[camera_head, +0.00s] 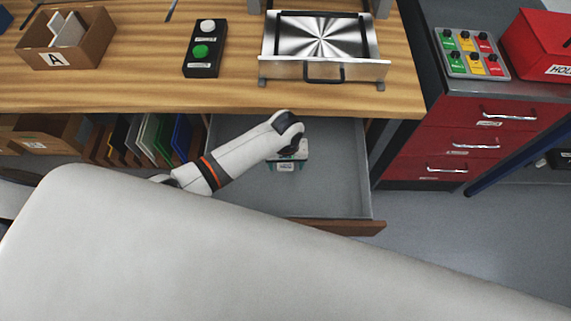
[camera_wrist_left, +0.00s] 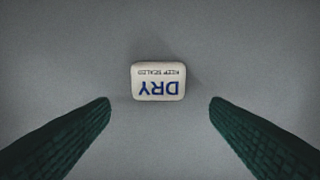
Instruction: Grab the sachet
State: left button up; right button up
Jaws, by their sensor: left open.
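The sachet (camera_wrist_left: 158,81) is a small white packet with blue "DRY" and "KEEP SEALED" print, upside down in the left wrist view. It lies on a plain grey surface, centred between and a little beyond the fingertips of my left gripper (camera_wrist_left: 160,103). The two dark green fingers are wide apart and do not touch it. In the head view my left gripper (camera_head: 287,167) reaches down into an open drawer (camera_head: 335,190) below the workbench. The sachet cannot be made out for certain there. My right gripper is not in view.
The wooden workbench (camera_head: 140,92) overhangs the drawer's back. A metal fixture with a handle (camera_head: 323,70), a black button box (camera_head: 203,60) and a cardboard box (camera_head: 88,48) stand on it. Folders (camera_head: 155,138) are left of the drawer, a red cabinet (camera_head: 445,140) right. The drawer's right part is clear.

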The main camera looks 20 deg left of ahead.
aim_at(285, 166)
pick_arm(q)
jog(key=shift+a+f, duration=0.1)
jog(key=shift+f, duration=1.25)
jog(key=c, duration=1.1)
jog(key=shift+o, duration=0.2)
jog(key=shift+r, duration=0.15)
